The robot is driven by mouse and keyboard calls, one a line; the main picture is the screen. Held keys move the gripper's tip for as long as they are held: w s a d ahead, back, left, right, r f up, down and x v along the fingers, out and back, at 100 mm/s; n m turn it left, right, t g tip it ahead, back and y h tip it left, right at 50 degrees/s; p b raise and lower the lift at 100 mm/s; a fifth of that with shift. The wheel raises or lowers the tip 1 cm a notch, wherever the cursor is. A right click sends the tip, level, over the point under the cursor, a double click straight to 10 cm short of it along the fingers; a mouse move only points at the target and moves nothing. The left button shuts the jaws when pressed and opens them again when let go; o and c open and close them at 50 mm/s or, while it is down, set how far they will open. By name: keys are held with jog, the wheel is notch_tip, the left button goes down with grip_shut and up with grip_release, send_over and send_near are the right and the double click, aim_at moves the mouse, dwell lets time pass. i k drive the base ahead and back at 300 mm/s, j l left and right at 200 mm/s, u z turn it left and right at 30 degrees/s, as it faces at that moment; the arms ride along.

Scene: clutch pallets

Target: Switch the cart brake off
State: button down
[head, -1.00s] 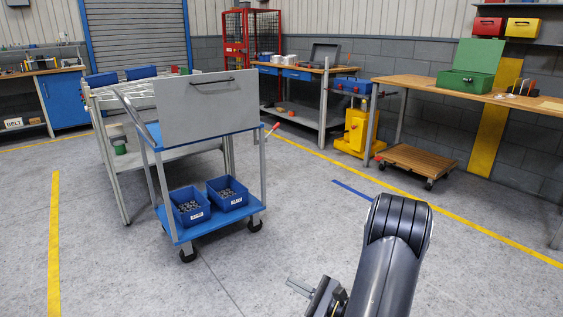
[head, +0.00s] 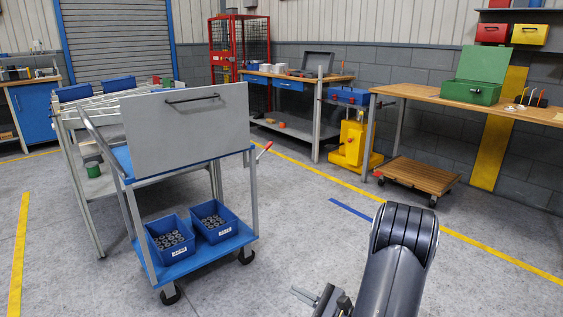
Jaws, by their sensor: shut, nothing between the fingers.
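The cart (head: 205,258) is a blue two-level trolley with grey posts, standing left of centre in the head view. A grey panel with a black handle (head: 186,129) stands at its top and hides part of the upper deck. A lever with a red tip (head: 265,149) sticks out from the cart's right post, angled up to the right; I take it to be the brake lever. My gripper (head: 301,295) is at the bottom of the view, shut and empty, in front of the cart and well apart from the lever.
Two blue bins of metal parts (head: 170,239) sit on the cart's lower deck. A long rack table (head: 72,170) stands close behind it on the left. A wooden dolly (head: 418,176) and a yellow pump unit (head: 354,145) stand at the right. The floor right of the cart is clear.

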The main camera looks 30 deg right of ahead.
aim_at(269, 143)
jog(key=i+l+z, duration=0.1)
jog(key=i+l, duration=0.2)
jog(key=i, duration=0.15)
jog(key=i+l, duration=0.25)
jog(key=i, duration=0.2)
jog(key=i+l+z, duration=0.15)
jog(key=i+l, duration=0.15)
jog(key=i, duration=0.15)
jog(key=i+l, duration=0.2)
jog(key=i, duration=0.25)
jog(key=i+l+z, duration=0.15)
jog(key=i, duration=0.3)
jog(key=i+l, duration=0.2)
jog(key=i, duration=0.25)
jog(key=l+z, duration=0.05)
